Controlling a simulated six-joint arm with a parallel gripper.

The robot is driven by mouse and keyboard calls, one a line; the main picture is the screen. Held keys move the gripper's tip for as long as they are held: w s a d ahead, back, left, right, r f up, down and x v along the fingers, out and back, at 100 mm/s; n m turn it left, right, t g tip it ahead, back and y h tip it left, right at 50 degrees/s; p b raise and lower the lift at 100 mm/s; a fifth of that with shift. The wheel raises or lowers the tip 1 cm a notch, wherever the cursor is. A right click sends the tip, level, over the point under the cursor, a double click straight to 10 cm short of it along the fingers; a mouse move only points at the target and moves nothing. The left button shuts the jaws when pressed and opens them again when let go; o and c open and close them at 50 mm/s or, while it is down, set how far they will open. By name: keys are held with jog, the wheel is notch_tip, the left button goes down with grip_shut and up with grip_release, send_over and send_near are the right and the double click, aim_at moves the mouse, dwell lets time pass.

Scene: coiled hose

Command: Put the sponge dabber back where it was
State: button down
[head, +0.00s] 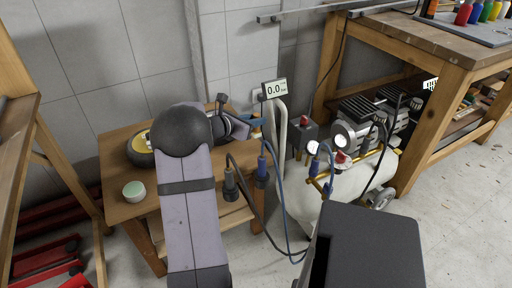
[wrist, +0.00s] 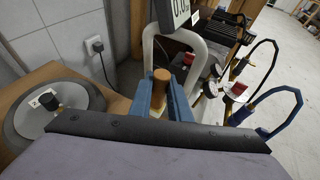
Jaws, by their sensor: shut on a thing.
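My gripper (wrist: 166,92) has blue fingers and is shut on the sponge dabber (wrist: 161,78), whose brown, rounded end shows between the fingers in the wrist view. In the head view my gripper (head: 255,122) is at the right rear of the small wooden table (head: 120,206), beside the grey pressure display. A small yellowish part of the dabber (head: 256,134) shows just below the fingers there. The rest of the dabber is hidden, and I cannot tell whether it touches anything.
A green-topped round tub (head: 134,191) stands at the table's front left. A round disc with a black knob (wrist: 57,107) lies behind it, partly hidden by my arm in the head view. The display (head: 274,89), hanging hoses (head: 262,168) and cream compressor tank (head: 350,195) are close on the right.

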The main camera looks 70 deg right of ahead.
jog(key=shift+f+b, duration=1.15)
jog(key=shift+f, duration=3.1)
jog(key=shift+f, duration=0.1)
jog(key=shift+f, duration=0.15)
jog(key=c, duration=1.7)
grip_release()
jog(key=shift+o, duration=0.2)
jog(key=shift+r, duration=0.2)
jog(key=shift+w+a+r, duration=0.1)
jog(key=shift+r, duration=0.05)
jog(key=p+v, duration=0.2)
jog(key=v, duration=0.9)
jog(key=shift+a, duration=0.35)
jog(key=shift+r, duration=0.15)
